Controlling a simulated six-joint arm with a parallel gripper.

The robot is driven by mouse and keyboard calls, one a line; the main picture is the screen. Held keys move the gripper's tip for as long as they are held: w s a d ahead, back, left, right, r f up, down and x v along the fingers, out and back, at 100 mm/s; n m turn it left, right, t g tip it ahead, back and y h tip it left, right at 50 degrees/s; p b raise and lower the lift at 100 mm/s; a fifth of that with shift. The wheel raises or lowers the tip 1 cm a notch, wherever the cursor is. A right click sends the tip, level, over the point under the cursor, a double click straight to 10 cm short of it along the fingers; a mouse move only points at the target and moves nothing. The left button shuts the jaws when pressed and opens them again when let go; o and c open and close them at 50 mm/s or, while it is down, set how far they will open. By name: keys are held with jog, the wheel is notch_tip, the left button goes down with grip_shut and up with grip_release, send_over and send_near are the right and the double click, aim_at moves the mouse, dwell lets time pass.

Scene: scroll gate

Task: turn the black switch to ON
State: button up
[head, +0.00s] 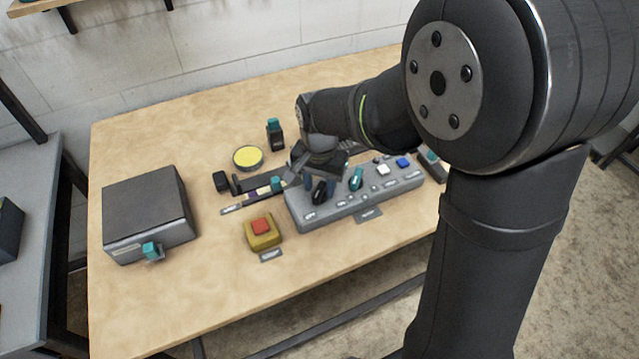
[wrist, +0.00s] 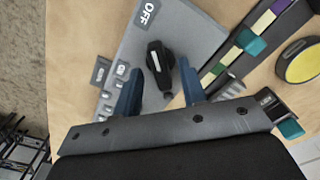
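The black switch (head: 319,193) is a rotary knob near the left end of the grey control panel (head: 330,210). In the wrist view the black switch (wrist: 158,62) shows between my two blue fingers, with an OFF label (wrist: 147,13) beyond it. My gripper (wrist: 161,68) is open, one finger on each side of the knob with gaps visible. In the head view my gripper (head: 319,184) is over the panel's left part, and the arm covers some of the panel's far side. Whether the fingertips are down at knob height cannot be told.
On the panel stand a teal switch (head: 356,178), a white button (head: 383,170) and a blue button (head: 403,162). A red button on a yellow base (head: 262,232), a slider track (head: 262,188), a yellow disc (head: 248,157) and a grey box (head: 148,210) lie left.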

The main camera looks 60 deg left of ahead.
jog(key=shift+f, duration=0.15)
grip_shut()
jog(key=shift+n, duration=0.3)
jog(key=n, duration=0.3)
jog(key=shift+n, duration=0.3)
jog(key=n, duration=0.4)
jog(key=shift+n, duration=0.3)
jog(key=n, duration=0.4)
jog(key=shift+n, duration=2.5)
